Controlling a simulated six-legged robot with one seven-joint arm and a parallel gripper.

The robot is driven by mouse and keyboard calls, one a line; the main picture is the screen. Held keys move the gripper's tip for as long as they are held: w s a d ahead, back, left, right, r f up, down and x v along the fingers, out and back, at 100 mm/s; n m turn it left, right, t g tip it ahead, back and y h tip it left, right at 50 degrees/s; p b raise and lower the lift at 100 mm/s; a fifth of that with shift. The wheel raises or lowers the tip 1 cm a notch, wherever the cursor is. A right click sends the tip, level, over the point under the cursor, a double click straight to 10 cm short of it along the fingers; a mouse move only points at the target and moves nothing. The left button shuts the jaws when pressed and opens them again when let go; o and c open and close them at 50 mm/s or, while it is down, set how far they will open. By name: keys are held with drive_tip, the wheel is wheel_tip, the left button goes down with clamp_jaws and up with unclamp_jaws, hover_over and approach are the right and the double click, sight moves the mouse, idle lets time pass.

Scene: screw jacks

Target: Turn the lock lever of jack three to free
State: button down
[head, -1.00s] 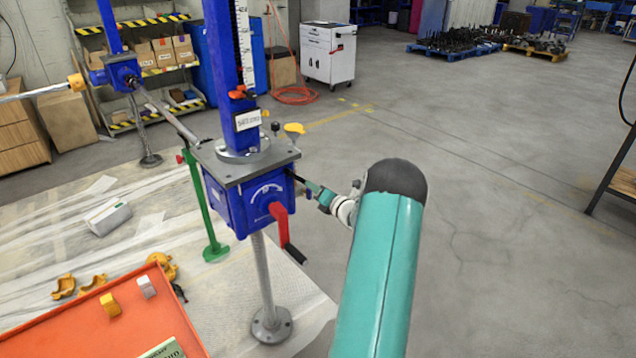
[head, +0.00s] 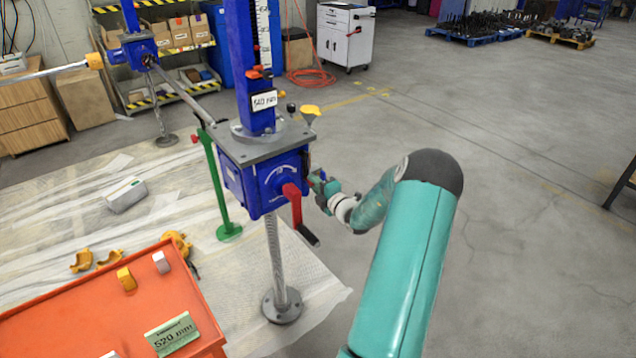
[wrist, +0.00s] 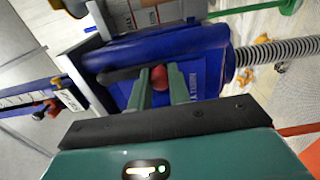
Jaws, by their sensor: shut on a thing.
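The near screw jack (head: 262,188) is a blue housing with a grey top plate, on a threaded screw. Its lock lever (wrist: 118,75) shows in the wrist view as a black bar beside the blue housing, with a red round knob (wrist: 160,77) at its end. My gripper (head: 318,182) is at the right side of the housing in the head view. In the wrist view its two green fingers (wrist: 160,80) are shut on the red knob, one on each side. The lever is mostly hidden by my gripper in the head view. No jack number is readable.
A red crank arm with a black grip (head: 297,210) hangs on the housing front, close to my gripper. A yellow knob (head: 310,110) stands above the plate. An orange tray table (head: 70,320) is at lower left. A second jack (head: 138,50) stands behind.

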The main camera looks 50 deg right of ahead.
drive_tip(key=shift+a+f, duration=0.1)
drive_tip(key=shift+a, duration=0.05)
idle(0.3)
drive_tip(key=c, duration=1.4)
unclamp_jaws()
drive_tip(key=shift+s+a, duration=0.1)
drive_tip(key=shift+o, duration=0.5)
drive_tip(key=v, duration=1.3)
drive_tip(key=shift+s, duration=0.3)
